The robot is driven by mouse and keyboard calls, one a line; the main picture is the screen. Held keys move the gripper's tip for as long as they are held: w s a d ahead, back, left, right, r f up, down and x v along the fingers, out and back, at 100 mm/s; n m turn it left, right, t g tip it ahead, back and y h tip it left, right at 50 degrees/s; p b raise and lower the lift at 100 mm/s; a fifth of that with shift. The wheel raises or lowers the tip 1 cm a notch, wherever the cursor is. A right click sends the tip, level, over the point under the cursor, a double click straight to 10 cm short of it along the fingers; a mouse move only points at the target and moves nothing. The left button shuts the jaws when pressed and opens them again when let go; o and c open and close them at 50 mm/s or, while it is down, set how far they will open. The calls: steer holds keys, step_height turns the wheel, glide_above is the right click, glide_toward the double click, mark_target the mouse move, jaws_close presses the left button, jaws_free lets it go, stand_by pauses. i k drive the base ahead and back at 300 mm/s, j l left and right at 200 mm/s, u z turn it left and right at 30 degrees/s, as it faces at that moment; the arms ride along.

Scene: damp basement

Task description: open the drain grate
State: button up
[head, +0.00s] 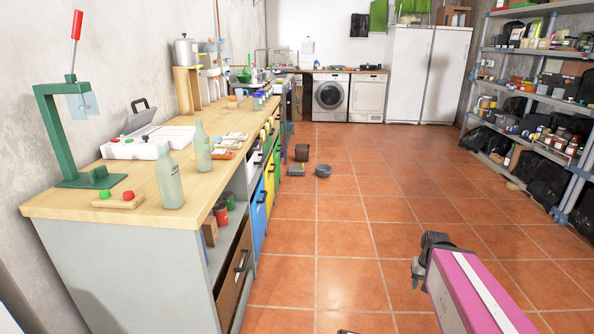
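No drain grate can be made out for certain. A small flat dark-grey piece (296,170) lies on the tiled floor beside the workbench, near the middle of the head view. It could be a grate, but it is too small to tell. My arm shows at the lower right as a pink link with a white stripe and a dark joint at its far end. My gripper's fingers cannot be made out. A small dark bit at the bottom edge is too cut off to identify.
A wooden-topped workbench (145,205) with bottles and a green press (75,140) runs along the left. Loaded shelves (545,97) line the right. The tiled floor (345,235) between is mostly clear.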

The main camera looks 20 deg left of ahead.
mark_target(292, 167)
steer(key=i+u, duration=0.15)
steer(key=u, duration=0.25)
steer(key=i, duration=5.15)
steer(key=i+j+z, duration=0.2)
steer(key=i, duration=0.6)
steer(key=i+l, duration=0.05)
